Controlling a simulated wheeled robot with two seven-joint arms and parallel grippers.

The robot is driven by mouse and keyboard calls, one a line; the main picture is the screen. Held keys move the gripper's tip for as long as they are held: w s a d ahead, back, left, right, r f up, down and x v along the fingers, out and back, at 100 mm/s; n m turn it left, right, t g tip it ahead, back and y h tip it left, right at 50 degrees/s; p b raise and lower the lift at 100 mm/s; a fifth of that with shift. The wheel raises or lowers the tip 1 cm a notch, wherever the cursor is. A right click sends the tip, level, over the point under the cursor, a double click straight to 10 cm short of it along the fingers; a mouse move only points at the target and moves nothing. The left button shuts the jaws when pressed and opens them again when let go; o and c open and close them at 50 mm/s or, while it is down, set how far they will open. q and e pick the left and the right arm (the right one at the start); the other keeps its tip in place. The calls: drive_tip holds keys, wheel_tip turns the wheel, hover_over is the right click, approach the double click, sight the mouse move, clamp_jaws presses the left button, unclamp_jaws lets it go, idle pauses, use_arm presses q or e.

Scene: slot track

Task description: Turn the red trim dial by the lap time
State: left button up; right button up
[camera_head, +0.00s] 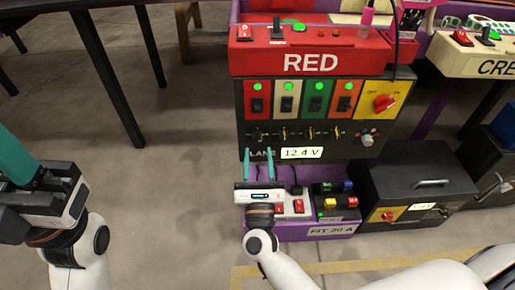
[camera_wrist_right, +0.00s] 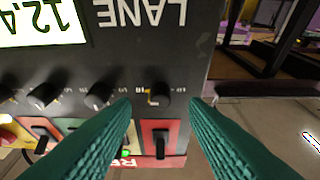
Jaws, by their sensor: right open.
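The black lane panel (camera_head: 250,153) carries a row of small black dials under colored switch plates. The dial under the red plate (camera_head: 257,135) is leftmost in the head view. In the wrist view, upside down, this black dial (camera_wrist_right: 161,96) with a yellow mark sits by the red switch plate (camera_wrist_right: 152,128). A lit display reading 12.4 V (camera_head: 301,153) is below the dials. My right gripper (camera_head: 259,152) is open, its teal fingers spread to either side of the dial in the wrist view, apparently short of it. My left gripper (camera_head: 14,158) is at the left edge, partly cut off.
A yellow plate with a red knob (camera_head: 385,103) is on the panel's right. A purple crate (camera_head: 315,230) and a black box with a handle (camera_head: 414,180) stand below. A dark table leg (camera_head: 105,80) is left. The floor between is clear.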

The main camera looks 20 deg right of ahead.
sight(258, 142)
drive_tip(key=shift+x, duration=1.6)
clamp_jaws()
